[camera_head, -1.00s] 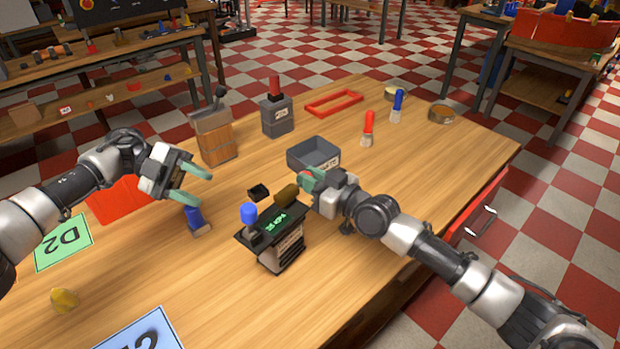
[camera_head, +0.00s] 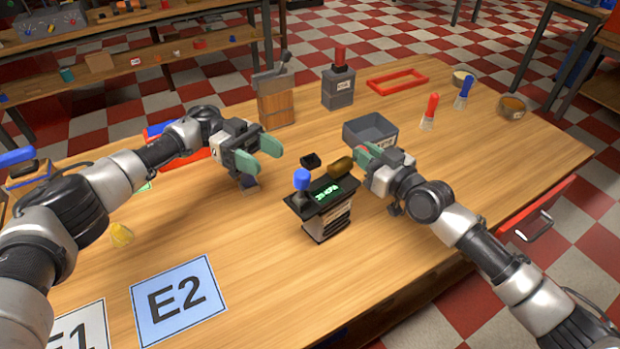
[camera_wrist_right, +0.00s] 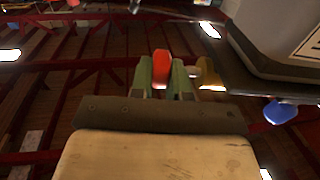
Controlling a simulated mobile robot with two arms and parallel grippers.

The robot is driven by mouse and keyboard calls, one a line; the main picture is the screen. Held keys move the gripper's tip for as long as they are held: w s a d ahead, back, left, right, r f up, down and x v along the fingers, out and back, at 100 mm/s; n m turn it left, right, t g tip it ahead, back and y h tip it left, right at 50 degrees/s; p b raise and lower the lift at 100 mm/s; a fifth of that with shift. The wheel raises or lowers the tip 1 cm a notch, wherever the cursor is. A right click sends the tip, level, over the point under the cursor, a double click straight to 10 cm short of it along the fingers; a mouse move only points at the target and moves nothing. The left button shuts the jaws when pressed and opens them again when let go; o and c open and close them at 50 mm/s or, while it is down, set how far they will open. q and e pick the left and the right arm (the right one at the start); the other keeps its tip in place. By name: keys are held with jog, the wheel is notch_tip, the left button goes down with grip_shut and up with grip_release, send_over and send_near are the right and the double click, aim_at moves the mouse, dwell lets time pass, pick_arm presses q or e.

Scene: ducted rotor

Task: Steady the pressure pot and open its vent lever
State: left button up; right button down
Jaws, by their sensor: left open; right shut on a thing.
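The nearest match to the pressure pot is a dark, boxy device (camera_head: 326,219) with a green lit display, a blue ball knob (camera_head: 302,179) and a mustard-brown rounded part (camera_head: 340,166). I cannot tell which part is the vent lever. My right gripper (camera_head: 361,154) is just right of the mustard part. In the right wrist view, its green fingers are shut on a red piece (camera_wrist_right: 161,68); the mustard part (camera_wrist_right: 207,74) shows beside them, with the blue knob (camera_wrist_right: 281,112) and dark device to the right. My left gripper (camera_head: 262,153) is open, left of the device and apart from it.
A grey bin (camera_head: 370,131) and a small black block (camera_head: 310,160) stand behind the device. A wooden lever box (camera_head: 275,100) and a red-handled grey box (camera_head: 338,88) are further back. The right front tabletop is clear.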

aim_at(309, 181)
pick_arm(q)
jog(key=x, duration=1.1)
grip_shut()
